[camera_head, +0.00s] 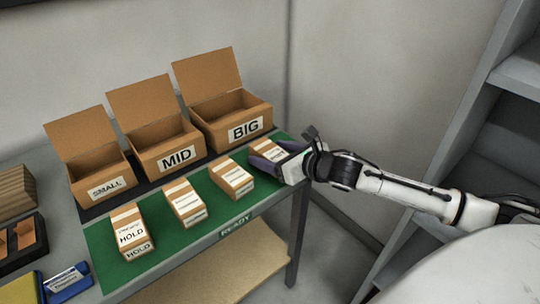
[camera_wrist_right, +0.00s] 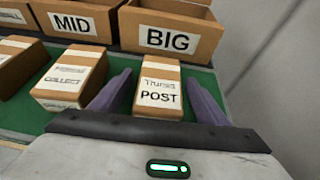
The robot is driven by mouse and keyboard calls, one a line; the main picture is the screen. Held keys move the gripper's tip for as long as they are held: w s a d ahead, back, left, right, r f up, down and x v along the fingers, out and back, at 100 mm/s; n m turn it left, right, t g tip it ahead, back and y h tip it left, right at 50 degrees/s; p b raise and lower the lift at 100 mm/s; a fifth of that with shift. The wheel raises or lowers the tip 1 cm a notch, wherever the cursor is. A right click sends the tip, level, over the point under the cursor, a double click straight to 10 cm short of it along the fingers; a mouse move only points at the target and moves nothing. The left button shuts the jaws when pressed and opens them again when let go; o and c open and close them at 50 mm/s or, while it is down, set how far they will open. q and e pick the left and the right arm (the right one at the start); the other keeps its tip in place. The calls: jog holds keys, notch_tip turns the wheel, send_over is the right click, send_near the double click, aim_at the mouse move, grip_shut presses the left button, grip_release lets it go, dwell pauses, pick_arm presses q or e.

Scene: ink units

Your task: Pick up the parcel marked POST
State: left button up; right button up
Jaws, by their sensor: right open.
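The parcel marked POST (camera_wrist_right: 158,92) is a brown box with a white label, seen in the right wrist view. It stands on the green mat (camera_wrist_right: 120,62) between the two purple fingers of my right gripper (camera_wrist_right: 159,77). The fingers are open, with a gap on each side of the parcel. My left gripper is not in view.
A parcel marked COLLECT (camera_wrist_right: 70,78) stands close left of the gripper. Other parcels, one marked HOLD (camera_head: 131,233), continue the row. Open boxes marked SMALL (camera_head: 105,187), MID (camera_head: 175,157) and BIG (camera_head: 243,128) stand behind. Grey shelves (camera_head: 480,120) are at the right.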

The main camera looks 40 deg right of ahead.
jog(key=shift+w+a+f, duration=0.1)
jog(key=shift+w, duration=0.25)
jog(key=shift+c, duration=0.2)
jog(key=c, duration=1.2)
